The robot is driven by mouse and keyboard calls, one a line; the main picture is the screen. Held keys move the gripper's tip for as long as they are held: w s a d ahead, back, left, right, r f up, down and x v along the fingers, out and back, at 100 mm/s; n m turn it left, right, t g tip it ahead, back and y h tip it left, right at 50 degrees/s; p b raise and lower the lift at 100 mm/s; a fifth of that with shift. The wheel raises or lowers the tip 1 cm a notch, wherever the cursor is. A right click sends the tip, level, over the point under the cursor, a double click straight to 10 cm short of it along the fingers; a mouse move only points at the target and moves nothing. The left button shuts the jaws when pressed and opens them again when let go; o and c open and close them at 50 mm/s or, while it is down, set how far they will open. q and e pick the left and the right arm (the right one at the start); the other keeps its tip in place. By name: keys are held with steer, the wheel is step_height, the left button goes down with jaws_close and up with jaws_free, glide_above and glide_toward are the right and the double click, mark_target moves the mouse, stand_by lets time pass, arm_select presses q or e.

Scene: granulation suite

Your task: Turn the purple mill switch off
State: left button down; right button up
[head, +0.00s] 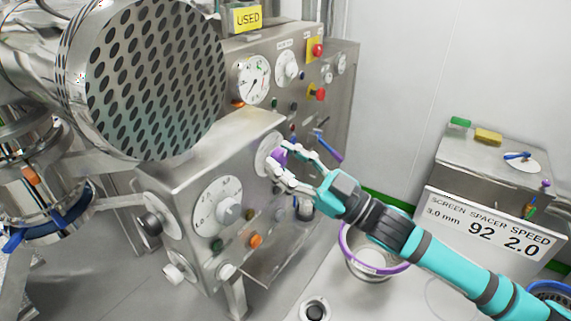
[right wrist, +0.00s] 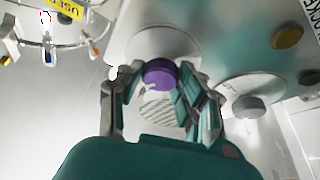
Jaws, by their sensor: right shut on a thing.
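The purple mill switch (head: 279,157) is a round knob on a pale disc, on the front of the steel control box in the head view. It also shows in the right wrist view (right wrist: 159,74), between my right fingers. My right gripper (head: 284,164) reaches in from the right and is shut on the purple switch, with a finger on each side. The fingers hide part of the knob in the head view, and I cannot read its setting. My left gripper is not in view.
A larger white dial (head: 216,205) and several coloured buttons sit on the same steel box (head: 190,165). A big perforated drum (head: 145,80) overhangs at upper left. A purple-rimmed bowl (head: 372,262) and a sign (head: 490,228) stand below and beside my right arm.

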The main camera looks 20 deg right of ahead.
steer(key=n+g+y, duration=0.1)
steer(key=n, duration=0.3)
steer(key=shift+g, duration=0.4)
steer(key=n+g, duration=0.1)
steer(key=n, duration=0.1)
steer(key=n+g+p, duration=0.1)
steer(key=n, duration=0.2)
steer(key=shift+d+r+y, duration=0.1)
steer(key=shift+r+y, duration=0.05)
steer(key=shift+y, duration=0.15)
steer(key=n+g+p, duration=0.2)
steer(key=n, duration=0.3)
steer(key=shift+r+p, duration=0.15)
steer(key=shift+p, duration=0.15)
steer(key=shift+n+g+h+p, duration=0.3)
steer(key=shift+n+h+p, duration=0.3)
steer(key=shift+n+p, duration=0.45)
steer(key=shift+n, duration=0.55)
steer(key=shift+f, duration=0.2)
steer(key=o, duration=1.2)
steer(key=shift+c, duration=0.2)
